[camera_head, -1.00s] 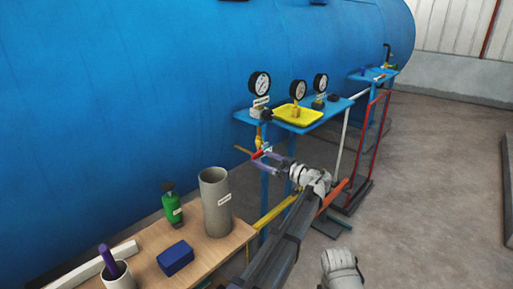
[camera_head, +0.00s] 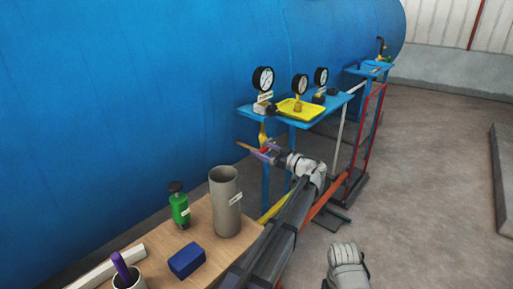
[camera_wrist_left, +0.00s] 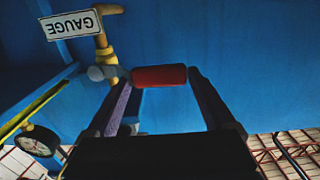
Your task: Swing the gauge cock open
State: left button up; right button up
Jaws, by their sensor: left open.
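The gauge cock (camera_head: 262,137) is a small brass fitting below the blue shelf, beside the tank. My left gripper (camera_head: 262,152) is at the cock. In the left wrist view the open fingers (camera_wrist_left: 163,82) have their tips at the two ends of the red handle. Whether they touch it I cannot tell. My right gripper's fingers are not visible.
The blue tank (camera_head: 130,90) fills the back. The shelf (camera_head: 337,101) holds several gauges and a yellow tray (camera_head: 312,112). A wooden table (camera_head: 205,222) in front bears a grey cylinder (camera_head: 225,205), a green bottle (camera_head: 179,208) and a blue box (camera_head: 187,261). Open floor lies at right.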

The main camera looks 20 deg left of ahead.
pick_arm(q)
jog(key=shift+x, duration=1.8)
jog(key=shift+c, duration=0.3)
grip_shut()
